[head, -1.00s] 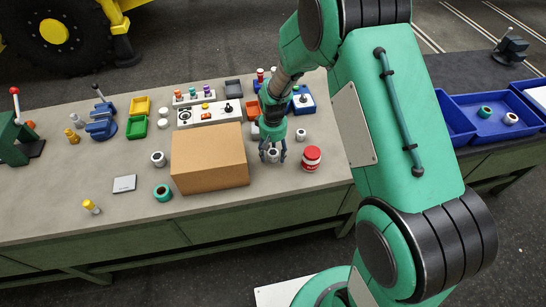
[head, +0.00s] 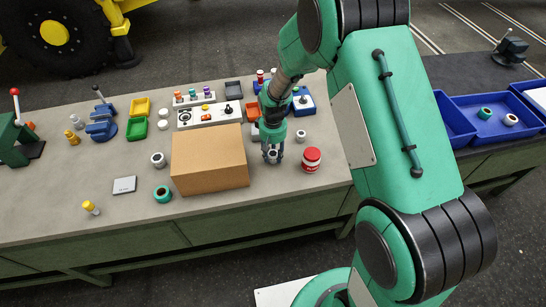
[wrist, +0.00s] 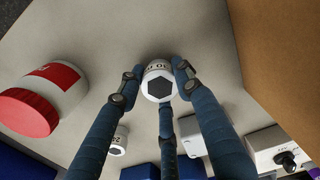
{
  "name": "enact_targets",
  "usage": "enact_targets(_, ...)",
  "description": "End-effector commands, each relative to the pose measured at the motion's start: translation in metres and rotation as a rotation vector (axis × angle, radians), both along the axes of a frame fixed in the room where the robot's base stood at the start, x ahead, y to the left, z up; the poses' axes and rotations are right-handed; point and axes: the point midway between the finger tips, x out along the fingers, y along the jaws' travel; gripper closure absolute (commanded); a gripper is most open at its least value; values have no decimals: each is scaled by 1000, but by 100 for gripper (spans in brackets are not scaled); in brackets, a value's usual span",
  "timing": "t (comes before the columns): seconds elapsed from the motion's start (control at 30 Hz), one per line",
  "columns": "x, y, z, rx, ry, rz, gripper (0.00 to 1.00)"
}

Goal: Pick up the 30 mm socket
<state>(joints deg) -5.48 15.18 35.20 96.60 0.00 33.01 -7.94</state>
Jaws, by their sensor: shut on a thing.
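The white 30 mm socket (wrist: 158,84) has a dark hexagonal opening and a partly covered number on its side. My gripper (wrist: 157,88) is shut on it, with three blue-sleeved fingers around it. In the head view my gripper (head: 272,157) is low over the table, just right of the cardboard box, and its fingers largely cover the socket. I cannot tell whether the socket still touches the table. A second, smaller-looking white socket (wrist: 119,141) stands behind the held one; it also shows in the head view (head: 300,136).
A red-and-white jar (head: 311,160) stands close right of my gripper, and the cardboard box (head: 208,160) close left. Blue bins (head: 480,130) are far right. The table's front strip is mostly clear.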

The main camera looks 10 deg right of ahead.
Motion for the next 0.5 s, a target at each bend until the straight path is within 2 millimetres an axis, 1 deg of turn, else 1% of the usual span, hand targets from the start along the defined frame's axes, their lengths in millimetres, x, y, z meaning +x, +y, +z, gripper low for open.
enact_targets(0.27, 0, 0, 3, 0, -1, 0, 97)
enact_targets(0.37, 1, 0, 9, 0, -2, 0, 97)
enact_targets(0.5, 1, 0, 24, 1, -3, 0, 97)
